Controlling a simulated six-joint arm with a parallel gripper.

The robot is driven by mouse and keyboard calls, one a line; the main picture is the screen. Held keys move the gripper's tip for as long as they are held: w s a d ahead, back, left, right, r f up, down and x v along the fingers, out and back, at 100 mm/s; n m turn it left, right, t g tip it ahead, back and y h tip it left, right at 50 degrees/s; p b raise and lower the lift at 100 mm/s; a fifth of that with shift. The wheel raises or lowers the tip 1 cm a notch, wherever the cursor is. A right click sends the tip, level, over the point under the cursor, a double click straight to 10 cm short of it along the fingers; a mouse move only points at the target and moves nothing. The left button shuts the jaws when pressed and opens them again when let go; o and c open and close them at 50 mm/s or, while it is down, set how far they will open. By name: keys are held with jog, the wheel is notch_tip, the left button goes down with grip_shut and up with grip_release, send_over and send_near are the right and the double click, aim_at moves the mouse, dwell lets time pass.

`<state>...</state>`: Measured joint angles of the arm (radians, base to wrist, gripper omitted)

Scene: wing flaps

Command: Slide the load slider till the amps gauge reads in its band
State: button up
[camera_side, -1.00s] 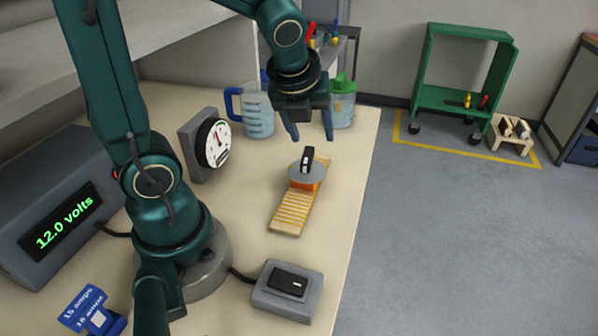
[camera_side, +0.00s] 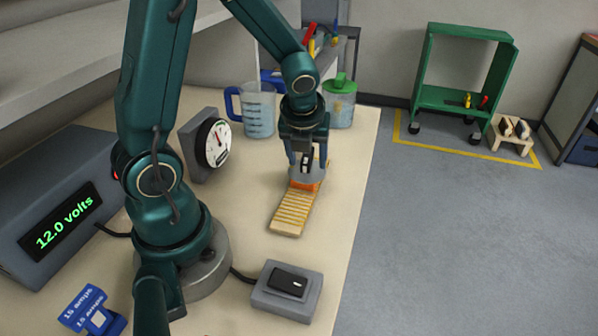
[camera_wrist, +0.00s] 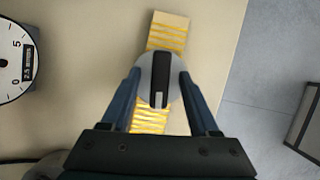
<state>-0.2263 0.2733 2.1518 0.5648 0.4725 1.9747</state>
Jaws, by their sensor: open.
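The load slider is a grey round disc with a black upright handle (camera_wrist: 159,80) and an orange base (camera_side: 305,185). It sits near the far end of a striped wooden track (camera_side: 290,213). My gripper (camera_side: 307,160) is open, with one finger on each side of the slider's handle; in the wrist view its fingers (camera_wrist: 160,88) straddle the disc. I cannot tell whether they touch it. The amps gauge (camera_side: 214,143) is a white round dial on a grey stand left of the track. It also shows at the left edge of the wrist view (camera_wrist: 15,62); the needle's exact reading is too small to tell.
A grey supply (camera_side: 60,205) reads 12.0 volts at left. A blue stand with a "15 amps" card (camera_side: 85,308) is at front left. A grey switch box (camera_side: 287,290) stands in front of the track. A measuring jug (camera_side: 258,110) and green-lidded container (camera_side: 340,100) stand behind.

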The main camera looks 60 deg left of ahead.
aim_at(309, 160)
grip_shut()
jog(key=shift+w+a, duration=0.8)
jog(key=shift+w, duration=0.05)
grip_release()
jog(key=shift+v, duration=4)
jog(key=shift+r, duration=0.1)
